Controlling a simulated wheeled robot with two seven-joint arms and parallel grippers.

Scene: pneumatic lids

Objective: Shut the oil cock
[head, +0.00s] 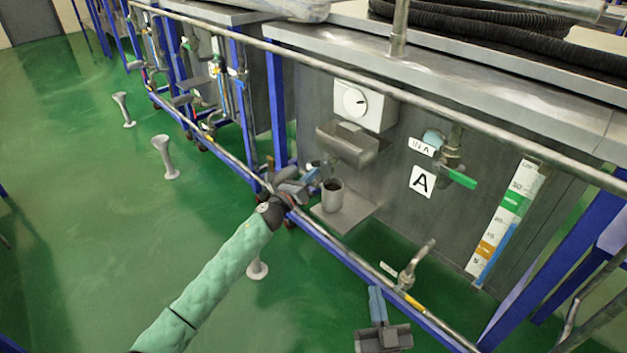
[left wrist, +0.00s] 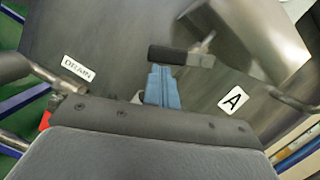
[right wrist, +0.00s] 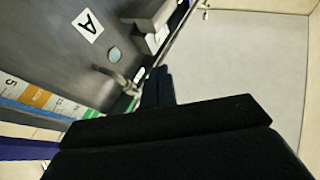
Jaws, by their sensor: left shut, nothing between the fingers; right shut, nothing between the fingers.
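Several cocks show on the grey tank front, and I cannot tell for sure which is the oil cock. A valve with a green handle (head: 461,179) is at the A label. A bent metal tap (head: 415,266) sits lower, by a yellow handle (head: 409,300). My left gripper (head: 309,179) is shut and empty, left of the grey cup (head: 332,195). In the left wrist view its blue fingertips (left wrist: 162,72) are close to a dark bar (left wrist: 180,56); contact is unclear. My right gripper (head: 376,291) is shut and empty, below and left of the bent tap.
A blue frame and long metal rail (head: 440,105) run along the tanks. A grey tray (head: 347,145) and white dial box (head: 364,105) are above the cup. A level gauge (head: 513,205) is at right. The green floor (head: 80,220) at left is mostly open, with a few pale posts (head: 164,158).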

